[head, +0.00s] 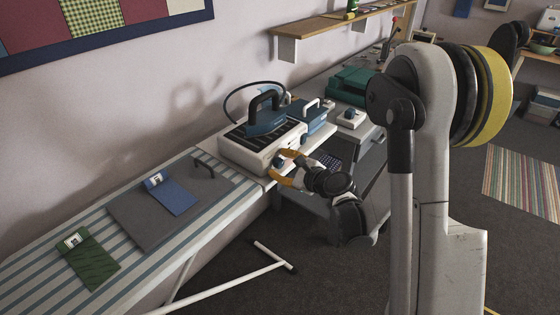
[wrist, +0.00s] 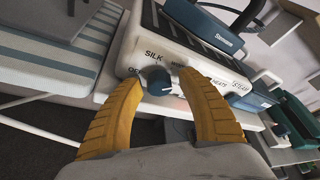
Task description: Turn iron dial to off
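The blue iron (head: 266,122) with a black handle rests on its white base unit (head: 240,153). A dark blue dial (wrist: 156,81) is on the base's front face. A pale mark on the dial faces right in the wrist view. "SILK" is printed above it; other labels beside it are partly covered by my fingers. My gripper (wrist: 158,80) has its two orange fingers on either side of the dial, with small gaps seeming to show between fingers and dial. In the head view my gripper (head: 284,172) is at the front of the base.
A striped ironing board (head: 140,210) extends left, with a grey mat (head: 137,218), blue cloth (head: 178,197) and green cloth (head: 92,262). A small white unit with a dial (head: 351,119) and a teal case (head: 352,84) stand behind.

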